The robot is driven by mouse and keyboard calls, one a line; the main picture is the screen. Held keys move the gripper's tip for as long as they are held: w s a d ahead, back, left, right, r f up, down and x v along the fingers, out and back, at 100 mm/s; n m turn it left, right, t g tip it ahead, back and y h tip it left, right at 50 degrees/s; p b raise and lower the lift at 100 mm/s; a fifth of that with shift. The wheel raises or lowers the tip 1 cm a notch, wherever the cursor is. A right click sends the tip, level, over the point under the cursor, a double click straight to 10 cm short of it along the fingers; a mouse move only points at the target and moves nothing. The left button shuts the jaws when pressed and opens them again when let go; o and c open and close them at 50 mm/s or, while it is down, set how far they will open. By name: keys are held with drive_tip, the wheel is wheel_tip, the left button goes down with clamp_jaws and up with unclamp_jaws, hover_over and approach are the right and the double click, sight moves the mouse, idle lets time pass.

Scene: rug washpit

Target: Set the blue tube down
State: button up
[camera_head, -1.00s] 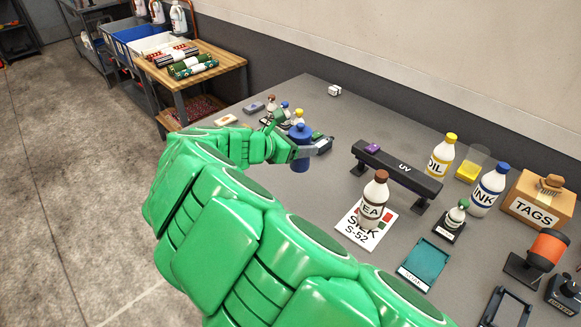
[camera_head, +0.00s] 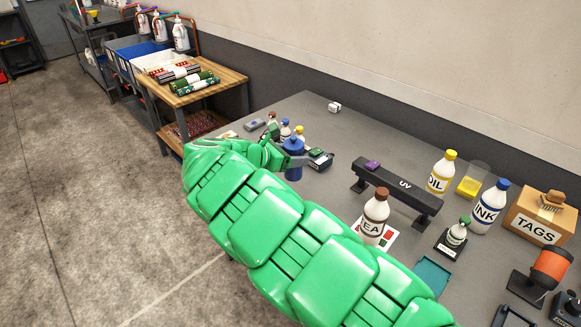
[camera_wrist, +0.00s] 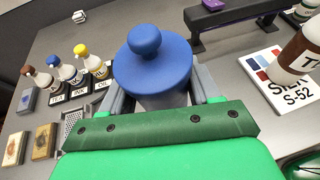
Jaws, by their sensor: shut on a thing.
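The blue tube (camera_head: 293,172), a cylinder with a round knob on its lid, is upright over the far left part of the grey workbench. In the wrist view its blue lid (camera_wrist: 152,68) fills the upper middle. My gripper (camera_wrist: 155,98) is shut on the tube, with a grey finger on each side of it. My gripper also shows in the head view (camera_head: 291,161), partly behind my green arm. The tube's base is hidden in the wrist view, and I cannot tell whether it touches the bench.
Small brown-, blue- and yellow-capped bottles (camera_wrist: 67,73) stand left of the tube. A black UV bar (camera_head: 398,188) on feet stands to the right, near a brown-capped bottle (camera_head: 375,214) on a white card. Bare bench (camera_head: 300,112) lies behind the tube.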

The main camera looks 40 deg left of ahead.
drive_tip(key=shift+w+a+f, duration=0.25)
drive_tip(key=shift+w+a, duration=0.2)
drive_tip(key=shift+a, duration=0.05)
drive_tip(key=w+a+f, duration=0.2)
drive_tip(key=a+f, duration=0.1)
drive_tip(key=f, duration=0.2)
drive_tip(key=shift+w+a+f, duration=0.15)
drive_tip(key=shift+w+a, duration=0.1)
drive_tip(key=shift+a, duration=0.05)
drive_tip(key=shift+w+a+f, duration=0.1)
drive_tip(key=shift+f, duration=0.85)
drive_tip(key=shift+w+a+f, duration=0.1)
drive_tip(key=shift+f, duration=0.8)
drive_tip(key=shift+f, duration=0.1)
drive_tip(key=o, duration=1.4)
drive_tip(key=shift+c, duration=0.2)
